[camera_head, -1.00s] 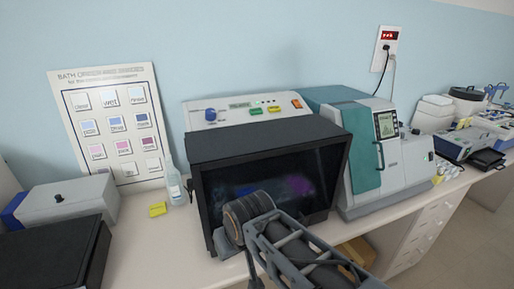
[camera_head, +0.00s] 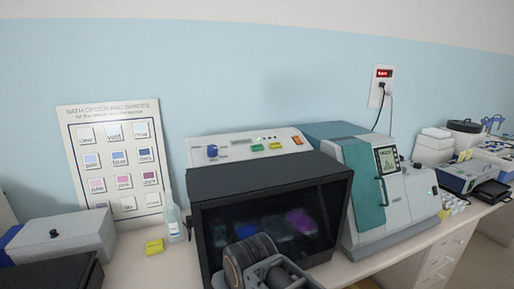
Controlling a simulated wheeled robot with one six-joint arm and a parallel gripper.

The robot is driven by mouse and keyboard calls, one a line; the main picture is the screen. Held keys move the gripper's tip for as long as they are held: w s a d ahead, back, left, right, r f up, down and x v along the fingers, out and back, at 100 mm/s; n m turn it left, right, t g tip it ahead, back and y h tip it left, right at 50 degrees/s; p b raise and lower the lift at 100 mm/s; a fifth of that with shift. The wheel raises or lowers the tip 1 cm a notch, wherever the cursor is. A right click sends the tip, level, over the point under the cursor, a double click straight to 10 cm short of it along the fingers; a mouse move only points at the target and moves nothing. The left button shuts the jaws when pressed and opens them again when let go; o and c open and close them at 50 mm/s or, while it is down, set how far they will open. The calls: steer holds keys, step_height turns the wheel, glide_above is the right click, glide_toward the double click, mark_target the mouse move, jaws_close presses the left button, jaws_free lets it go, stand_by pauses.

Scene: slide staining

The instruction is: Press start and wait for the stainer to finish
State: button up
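The stainer (camera_head: 268,170) stands in the middle of the bench, a black cabinet with a dark glass front. Blurred purple and blue shapes show through the glass. Its pale control panel (camera_head: 226,150) rises behind the top, with a blue knob (camera_head: 212,151), a small display (camera_head: 241,142), green (camera_head: 257,148) and yellow (camera_head: 275,147) buttons and an orange-red switch (camera_head: 297,140). I cannot read the labels, nor tell which one is start. My arm shows at the bottom centre, in front of the glass. My gripper's fingers are not in view.
A teal and grey machine (camera_head: 385,200) with a screen stands close at the right. A bath order chart (camera_head: 92,180) leans on the wall. A bottle (camera_head: 174,222), a yellow block (camera_head: 154,246) and a grey box (camera_head: 70,236) are at the left. A wall socket (camera_head: 383,76) feeds a cord.

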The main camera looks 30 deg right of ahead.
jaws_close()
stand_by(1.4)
